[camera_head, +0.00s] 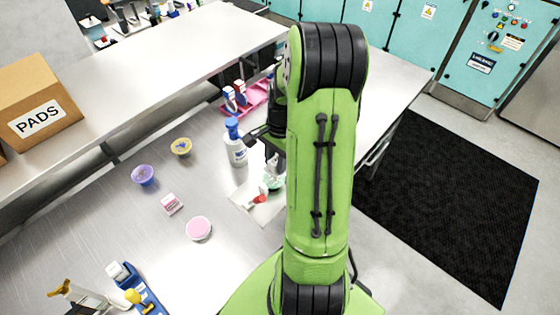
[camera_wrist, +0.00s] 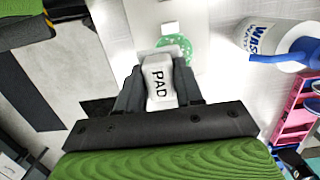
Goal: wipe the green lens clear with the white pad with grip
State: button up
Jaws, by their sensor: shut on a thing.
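In the wrist view my gripper (camera_wrist: 158,88) is shut on the white pad with grip (camera_wrist: 159,78), whose block is marked PAD. The green lens (camera_wrist: 177,44) lies just beyond the pad, with whitish specks on its visible part. The pad overlaps the lens's near edge in the picture; I cannot tell whether they touch. In the head view the green lens (camera_head: 275,183) shows only partly, below my gripper (camera_head: 272,163). My arm hides the area to the right of it.
A wash bottle (camera_head: 235,143) with a blue top stands close left of my gripper. A pink rack (camera_head: 253,97) is behind it. Purple (camera_head: 143,175) and yellow (camera_head: 181,147) cups, a pink block (camera_head: 171,204) and a pink disc (camera_head: 199,228) lie left. A PADS box (camera_head: 38,98) stands on the shelf.

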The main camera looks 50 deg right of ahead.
notch_tip(320, 180, down, 6)
jog(key=b, duration=0.4)
jog(key=shift+d+r+b, duration=0.1)
jog(key=shift+b, duration=0.25)
jog(key=shift+w+r+p, duration=0.1)
jog(key=shift+w+p, duration=0.55)
jog(key=shift+w, duration=1.35)
jog(key=shift+f+b, duration=0.55)
jog(key=shift+f, duration=0.2)
jog(key=shift+s, duration=0.15)
